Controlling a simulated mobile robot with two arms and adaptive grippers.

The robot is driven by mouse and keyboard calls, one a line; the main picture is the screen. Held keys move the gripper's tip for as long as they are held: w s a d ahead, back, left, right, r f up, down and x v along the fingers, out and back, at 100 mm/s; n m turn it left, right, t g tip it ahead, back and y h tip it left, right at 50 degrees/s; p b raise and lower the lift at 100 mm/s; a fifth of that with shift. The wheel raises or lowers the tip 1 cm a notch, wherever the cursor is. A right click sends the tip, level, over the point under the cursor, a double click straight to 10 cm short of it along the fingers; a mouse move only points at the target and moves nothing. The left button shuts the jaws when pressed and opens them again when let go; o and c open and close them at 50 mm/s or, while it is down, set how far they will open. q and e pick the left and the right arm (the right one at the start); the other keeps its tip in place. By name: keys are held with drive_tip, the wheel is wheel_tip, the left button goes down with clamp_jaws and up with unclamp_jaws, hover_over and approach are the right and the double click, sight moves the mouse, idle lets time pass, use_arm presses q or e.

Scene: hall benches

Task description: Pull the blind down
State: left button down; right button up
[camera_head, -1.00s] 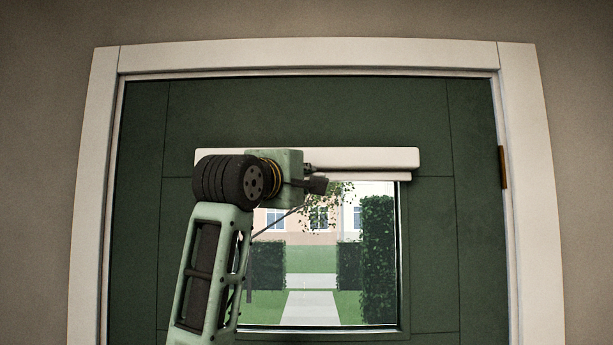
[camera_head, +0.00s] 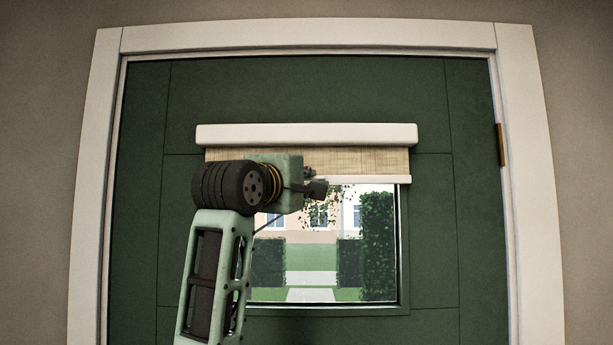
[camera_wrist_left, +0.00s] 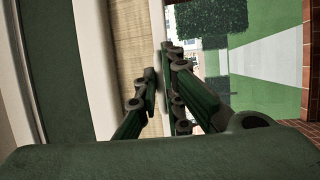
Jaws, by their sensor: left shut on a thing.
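The blind (camera_head: 360,160) is a tan woven strip hanging from a white headbox (camera_head: 306,135) at the top of the door window. Its white bottom rail (camera_head: 370,180) crosses the upper part of the glass. My left gripper (camera_head: 316,188) is at the middle of that rail, with the fingertips partly hidden by my wrist. In the left wrist view, my left gripper (camera_wrist_left: 160,88) is shut on the bottom rail, with the tan cloth (camera_wrist_left: 127,40) beside its fingers. My right gripper is not in view.
The green door (camera_head: 310,95) is closed in a white frame (camera_head: 310,37), with a brass hinge (camera_head: 502,145) at right. Below the rail, the window glass (camera_head: 310,260) is uncovered and shows hedges and a path outside.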

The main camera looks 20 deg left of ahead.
use_arm(q)
wheel_tip(320, 180, down, 30)
drive_tip(key=b, duration=1.9)
drive_tip(key=shift+w+r, duration=0.1)
drive_tip(key=shift+r, duration=0.1)
drive_tip(key=c, duration=1.9)
unclamp_jaws()
drive_tip(key=s, duration=0.4)
drive_tip(key=s+a+f, duration=0.1)
drive_tip(key=s, duration=0.7)
drive_tip(key=shift+a+f, duration=0.15)
drive_tip(key=shift+f, duration=0.25)
